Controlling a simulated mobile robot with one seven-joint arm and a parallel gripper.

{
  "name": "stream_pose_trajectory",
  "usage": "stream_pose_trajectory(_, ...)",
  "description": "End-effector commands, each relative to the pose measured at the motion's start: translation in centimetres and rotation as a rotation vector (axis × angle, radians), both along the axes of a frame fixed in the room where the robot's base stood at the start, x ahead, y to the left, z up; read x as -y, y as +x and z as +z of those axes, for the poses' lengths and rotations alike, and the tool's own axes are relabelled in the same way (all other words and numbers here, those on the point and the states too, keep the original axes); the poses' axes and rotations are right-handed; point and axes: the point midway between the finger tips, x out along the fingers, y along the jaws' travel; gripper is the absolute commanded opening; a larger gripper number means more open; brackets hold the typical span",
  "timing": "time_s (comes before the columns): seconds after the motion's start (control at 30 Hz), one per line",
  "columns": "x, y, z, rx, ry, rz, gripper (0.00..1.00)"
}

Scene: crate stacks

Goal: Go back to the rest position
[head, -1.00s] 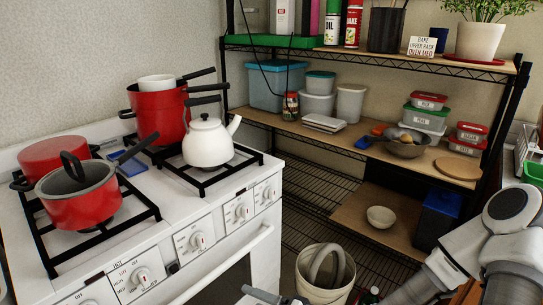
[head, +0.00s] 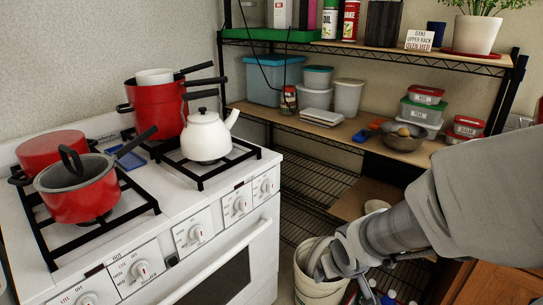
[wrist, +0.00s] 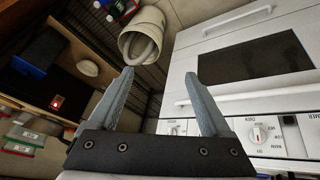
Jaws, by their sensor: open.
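My gripper shows in the wrist view (wrist: 160,92) with its two fingers spread apart and nothing between them. In the head view my grey arm reaches in from the right, and the hand is low in the picture in front of the cream bucket (head: 318,288). The bucket also shows beyond the fingertips in the wrist view (wrist: 143,24), with a grey curved thing inside it. The fingertips are hard to make out in the head view.
A white stove (head: 232,240) stands at left with red pots (head: 80,195) and a white kettle (head: 207,135) on it. A black wire shelf (head: 300,165) with boxes, bowls and bottles stands behind. Several bottles (head: 385,297) stand low beside the bucket. A wooden cabinet (head: 500,283) is at lower right.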

Motion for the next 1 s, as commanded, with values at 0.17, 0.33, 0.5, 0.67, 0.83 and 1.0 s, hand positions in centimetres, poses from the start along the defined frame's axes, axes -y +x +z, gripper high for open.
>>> stream_pose_trajectory(0.17,0.2,-2.1,5.3,0.027,-0.059,0.001,0.82)
stream_pose_trajectory(0.33,0.1,-5.3,9.5,0.035,-0.050,-0.009,0.82)
stream_pose_trajectory(0.5,0.6,-9.0,12.7,0.030,0.032,-0.114,0.82)
stream_pose_trajectory(0.67,0.5,-12.4,14.8,0.020,0.120,-0.178,0.82)
stream_pose_trajectory(0.83,0.4,-13.6,18.5,0.006,0.156,-0.199,0.82)
stream_pose_trajectory(1.0,0.4,-13.6,22.3,0.007,0.155,-0.198,0.82)
